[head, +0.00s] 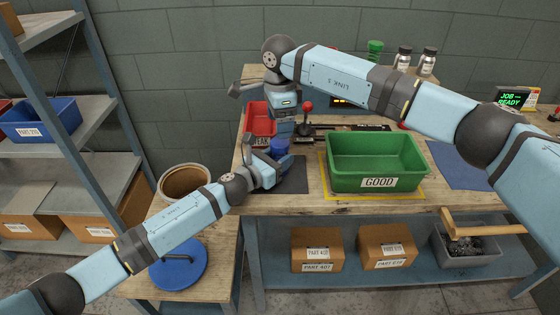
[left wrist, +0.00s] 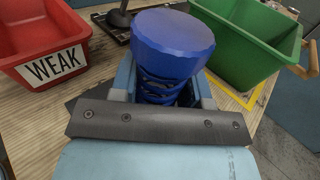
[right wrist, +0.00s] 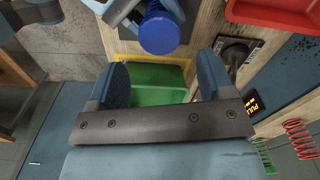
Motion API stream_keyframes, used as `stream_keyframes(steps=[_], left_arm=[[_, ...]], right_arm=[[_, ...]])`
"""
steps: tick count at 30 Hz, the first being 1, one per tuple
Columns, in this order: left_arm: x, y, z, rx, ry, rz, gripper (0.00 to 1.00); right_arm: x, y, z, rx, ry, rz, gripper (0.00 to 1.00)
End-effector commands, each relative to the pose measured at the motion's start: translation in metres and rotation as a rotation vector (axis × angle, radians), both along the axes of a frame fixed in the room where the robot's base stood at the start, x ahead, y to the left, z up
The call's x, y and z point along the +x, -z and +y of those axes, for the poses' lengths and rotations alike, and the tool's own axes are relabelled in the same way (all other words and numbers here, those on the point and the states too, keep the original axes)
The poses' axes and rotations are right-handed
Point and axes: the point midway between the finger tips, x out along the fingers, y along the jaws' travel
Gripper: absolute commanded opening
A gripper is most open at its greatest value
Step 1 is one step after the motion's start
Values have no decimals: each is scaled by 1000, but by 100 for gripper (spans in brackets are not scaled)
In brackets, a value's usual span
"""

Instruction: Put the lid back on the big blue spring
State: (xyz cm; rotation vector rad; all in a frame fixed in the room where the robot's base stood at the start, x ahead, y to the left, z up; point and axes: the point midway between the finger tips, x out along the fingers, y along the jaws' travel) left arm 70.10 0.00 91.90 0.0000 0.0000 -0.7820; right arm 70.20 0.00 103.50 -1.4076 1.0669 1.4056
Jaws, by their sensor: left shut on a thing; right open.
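The big blue spring (left wrist: 158,88) has a thick round blue cap (left wrist: 172,42) on top. My left gripper (left wrist: 165,92) is shut on its coils, below the cap. In the head view the cap (head: 279,146) shows beside my left gripper (head: 270,165), at the dark mat; I cannot tell whether the spring touches the mat. A flat blue disc-shaped lid (head: 185,275) with a dark handle lies on the low bench at the lower left. My right gripper (right wrist: 165,75) is open and empty, pointing down; the cap (right wrist: 159,32) shows beyond its fingers.
A green GOOD bin (head: 375,184) stands right of the spring, a red WEAK bin (head: 261,118) behind it. A lever with a red knob (head: 307,106) stands close to my right gripper. An open brown pot (head: 184,170) stands left of the workbench.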

Motion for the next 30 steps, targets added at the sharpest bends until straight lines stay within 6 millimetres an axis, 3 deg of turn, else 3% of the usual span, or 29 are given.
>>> stream_keyframes(steps=[4,15,30], left_arm=[[0,0,0,0,0,0,0],[0,0,0,0,0,0,0],[0,0,0,0,0,0,0]], right_arm=[[0,-13,0,-1,-108,0,74],[-1,-11,0,0,-122,2,74],[-1,54,0,0,-119,3,74]])
